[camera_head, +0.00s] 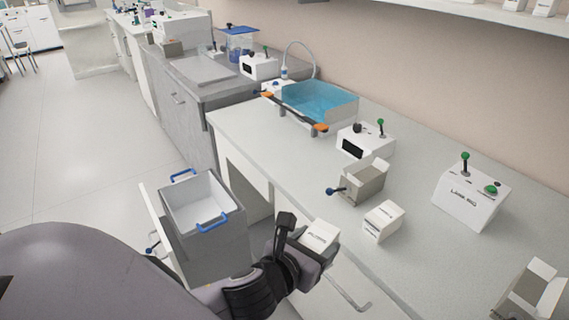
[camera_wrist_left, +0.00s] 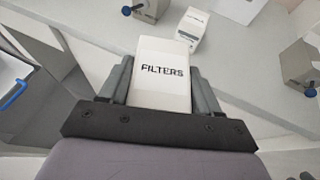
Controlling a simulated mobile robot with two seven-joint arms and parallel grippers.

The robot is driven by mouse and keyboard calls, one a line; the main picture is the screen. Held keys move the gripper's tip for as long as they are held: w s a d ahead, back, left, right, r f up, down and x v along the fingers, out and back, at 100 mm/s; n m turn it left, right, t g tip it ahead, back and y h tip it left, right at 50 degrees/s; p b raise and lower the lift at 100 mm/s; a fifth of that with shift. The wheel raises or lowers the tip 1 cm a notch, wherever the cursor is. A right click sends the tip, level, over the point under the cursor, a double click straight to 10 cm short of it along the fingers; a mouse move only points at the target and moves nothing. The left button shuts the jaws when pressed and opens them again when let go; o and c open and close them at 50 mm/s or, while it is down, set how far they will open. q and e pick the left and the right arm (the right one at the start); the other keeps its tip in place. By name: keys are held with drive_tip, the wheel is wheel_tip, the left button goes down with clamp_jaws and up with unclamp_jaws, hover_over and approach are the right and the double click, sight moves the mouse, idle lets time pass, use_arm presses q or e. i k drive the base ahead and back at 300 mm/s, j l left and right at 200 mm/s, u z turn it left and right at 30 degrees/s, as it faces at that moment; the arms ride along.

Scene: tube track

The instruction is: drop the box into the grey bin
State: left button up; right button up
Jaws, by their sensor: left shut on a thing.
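My left gripper (camera_head: 303,254) is shut on a white box (camera_head: 319,235). In the left wrist view the box (camera_wrist_left: 162,76) reads "FILTERS" and sits between the two fingers of the gripper (camera_wrist_left: 160,88). The grey bin (camera_head: 212,246) has a white inside and blue handles. It stands to the left of my left gripper, in the open drawer or cabinet below the counter. The held box is to the right of the bin, apart from it, near the counter's front edge. In the left wrist view, part of a blue handle (camera_wrist_left: 14,94) shows at the left edge. My right gripper is not in view.
White devices (camera_head: 471,196) with green knobs and a blue basin (camera_head: 318,103) stand farther back. Floor (camera_head: 80,140) is clear at left.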

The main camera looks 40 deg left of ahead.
sight(199, 218)
drive_tip(key=j, duration=0.5)
drive_tip(key=j+z, duration=0.15)
drive_tip(key=j, duration=0.3)
drive_tip(key=k+j, duration=0.1)
drive_tip(key=j, duration=0.35)
drive_tip(key=j+z, duration=0.1)
drive_tip(key=j, duration=0.4)
drive_tip(key=k+j+z, duration=0.1)
drive_tip(key=j, duration=0.35)
drive_tip(key=k+j, duration=0.1)
drive_tip(key=j, duration=0.35)
drive_tip(key=k+j+z, duration=0.1)
drive_tip(key=j, duration=0.4)
drive_tip(key=k+j+z, duration=0.1)
drive_tip(key=j, duration=0.35)
